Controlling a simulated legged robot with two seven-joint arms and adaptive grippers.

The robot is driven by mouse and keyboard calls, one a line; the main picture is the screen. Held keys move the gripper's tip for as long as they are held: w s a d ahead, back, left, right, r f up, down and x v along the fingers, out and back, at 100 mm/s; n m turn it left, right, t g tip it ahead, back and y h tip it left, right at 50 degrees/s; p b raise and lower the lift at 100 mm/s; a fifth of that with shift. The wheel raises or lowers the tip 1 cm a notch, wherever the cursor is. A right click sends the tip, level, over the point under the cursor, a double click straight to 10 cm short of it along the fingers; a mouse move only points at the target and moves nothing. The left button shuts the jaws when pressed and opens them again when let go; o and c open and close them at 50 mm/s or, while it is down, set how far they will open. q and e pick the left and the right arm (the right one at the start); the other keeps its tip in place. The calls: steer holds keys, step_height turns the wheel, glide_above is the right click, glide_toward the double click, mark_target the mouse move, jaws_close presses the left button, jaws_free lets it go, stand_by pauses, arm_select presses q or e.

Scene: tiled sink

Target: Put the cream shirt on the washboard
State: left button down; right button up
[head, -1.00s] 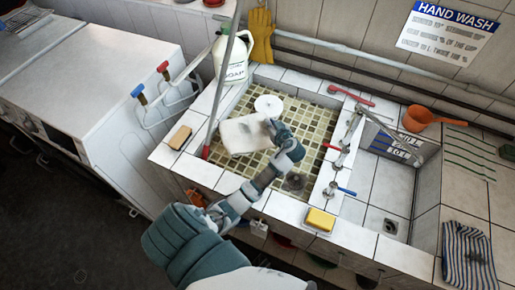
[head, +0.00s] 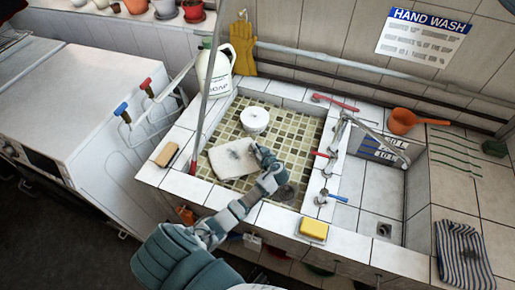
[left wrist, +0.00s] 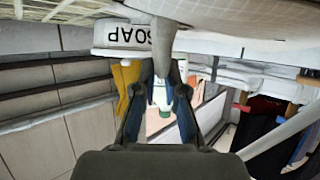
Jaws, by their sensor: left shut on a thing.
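The cream shirt (head: 231,160) appears as a pale, bunched cloth in the tiled sink (head: 285,160), in the head view. My left gripper (head: 260,153) is shut on its right edge. In the left wrist view, pale cloth (left wrist: 235,18) fills the top, and a pinched fold runs down between the fingers (left wrist: 165,75). The picture is turned over there. I cannot tell whether the cloth touches the sink floor. I cannot surely make out the washboard; a board-like surface with green lines (head: 458,153) lies at the right. My right gripper is not in view.
A white tub (head: 254,121) stands in the sink just behind the cloth. A grey pole (head: 209,95) rises at the left. Taps (head: 335,155) line the right rim. A yellow soap block (head: 314,229), an orange scoop (head: 402,121) and a striped cloth (head: 462,255) lie nearby.

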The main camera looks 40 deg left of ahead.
arm_select(q)
steer(key=shift+a+f, duration=0.2)
steer(key=c, duration=1.4)
jaws_free()
steer(key=shift+a, duration=0.2)
steer(key=shift+c, duration=0.2)
steer(key=shift+o, duration=1.1)
steer(key=shift+a+f, duration=0.1)
steer(key=shift+d+r, duration=0.25)
steer(key=shift+d, duration=0.05)
steer(key=v, duration=0.2)
steer(key=shift+s+d+r, duration=0.1)
steer(key=shift+d+r, duration=0.05)
steer(key=shift+d, duration=0.2)
steer(key=v, duration=0.9)
steer(key=shift+r+p, duration=0.2)
steer(key=shift+p, duration=0.1)
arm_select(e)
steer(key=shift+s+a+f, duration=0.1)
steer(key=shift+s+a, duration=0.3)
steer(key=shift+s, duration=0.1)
